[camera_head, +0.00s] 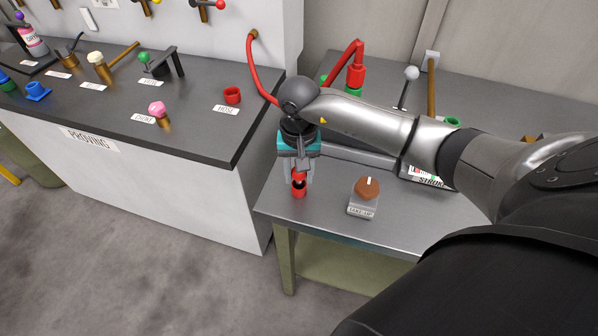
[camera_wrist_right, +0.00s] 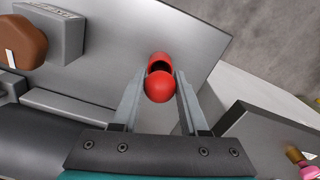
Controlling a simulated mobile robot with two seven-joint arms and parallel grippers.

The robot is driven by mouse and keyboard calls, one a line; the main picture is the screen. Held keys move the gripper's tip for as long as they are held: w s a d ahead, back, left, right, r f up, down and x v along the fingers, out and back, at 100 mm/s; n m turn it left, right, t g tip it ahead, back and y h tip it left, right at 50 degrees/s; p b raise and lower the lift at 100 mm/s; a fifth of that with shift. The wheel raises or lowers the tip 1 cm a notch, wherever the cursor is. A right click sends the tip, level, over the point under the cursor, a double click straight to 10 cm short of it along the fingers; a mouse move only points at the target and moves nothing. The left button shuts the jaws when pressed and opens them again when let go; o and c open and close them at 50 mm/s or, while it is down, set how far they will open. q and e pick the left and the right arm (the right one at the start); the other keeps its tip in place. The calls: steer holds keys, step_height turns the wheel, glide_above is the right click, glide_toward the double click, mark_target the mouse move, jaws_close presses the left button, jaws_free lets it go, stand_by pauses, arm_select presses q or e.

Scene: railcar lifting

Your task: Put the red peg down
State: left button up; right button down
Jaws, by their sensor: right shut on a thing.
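The red peg (camera_head: 298,177) has a round red head, which shows in the right wrist view (camera_wrist_right: 159,88). My right gripper (camera_head: 298,175) points down over the near left corner of the grey table and is shut on the peg, with one finger on each side of it. A red cup (camera_head: 298,192) with a dark opening stands on the table right at the peg. The cup also shows in the right wrist view (camera_wrist_right: 160,61), partly covered by the peg's head. I cannot tell whether the peg's lower end is inside the cup. My left gripper is not in view.
A brown knob on a grey block (camera_head: 362,207) stands right of the cup. The proving counter (camera_head: 195,115) is to the left, with a red hose cup (camera_head: 232,95) near its edge. A red hose (camera_head: 258,75) hangs behind my arm. The table's front edge is close.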

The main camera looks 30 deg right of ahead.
steer(key=shift+f, duration=0.15)
steer(key=shift+c, duration=2.2)
jaws_free()
step_height(320, 180, up, 12)
steer(key=shift+r, duration=0.25)
